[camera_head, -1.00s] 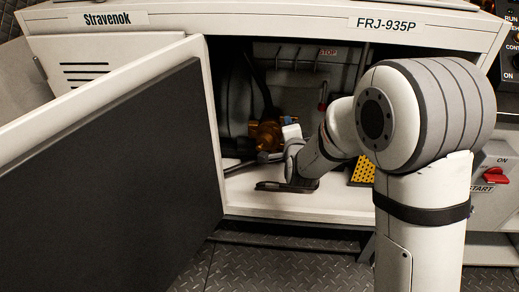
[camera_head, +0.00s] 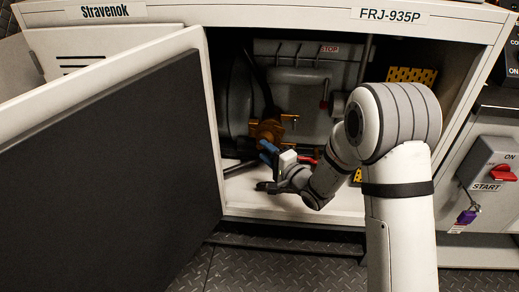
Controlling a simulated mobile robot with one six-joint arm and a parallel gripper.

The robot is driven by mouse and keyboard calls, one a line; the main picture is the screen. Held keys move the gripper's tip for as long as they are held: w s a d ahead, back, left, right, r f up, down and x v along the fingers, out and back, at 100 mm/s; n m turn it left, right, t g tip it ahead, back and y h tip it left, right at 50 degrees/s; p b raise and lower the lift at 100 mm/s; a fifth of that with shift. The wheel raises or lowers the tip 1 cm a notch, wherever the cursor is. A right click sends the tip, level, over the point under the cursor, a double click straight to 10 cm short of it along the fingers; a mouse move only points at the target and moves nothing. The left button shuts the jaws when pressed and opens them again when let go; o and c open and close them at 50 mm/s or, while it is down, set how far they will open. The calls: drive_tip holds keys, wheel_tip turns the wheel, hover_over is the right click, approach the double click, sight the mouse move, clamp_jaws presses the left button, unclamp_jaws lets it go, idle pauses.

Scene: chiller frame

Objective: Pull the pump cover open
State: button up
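The cover (camera_head: 110,150) is a large white panel with a dark inner face. It stands swung wide open at the left of the cabinet, its near part reaching toward the camera. My gripper (camera_head: 266,181) is inside the open cabinet, low and near the cabinet floor, to the right of the cover and apart from it. Its dark fingers point left. They are small and partly merge with the dark parts behind, so I cannot tell whether they are open or shut.
A brass-coloured fitting (camera_head: 267,131) with a blue handle (camera_head: 268,147) is just behind my gripper. The white cabinet floor (camera_head: 240,200) is bare in front. A control box with a red switch (camera_head: 502,173) and a purple padlock (camera_head: 466,217) is at the right.

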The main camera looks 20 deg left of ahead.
sight(259, 147)
drive_tip(key=shift+b+x, duration=0.35)
drive_tip(key=shift+x, duration=1.5)
clamp_jaws()
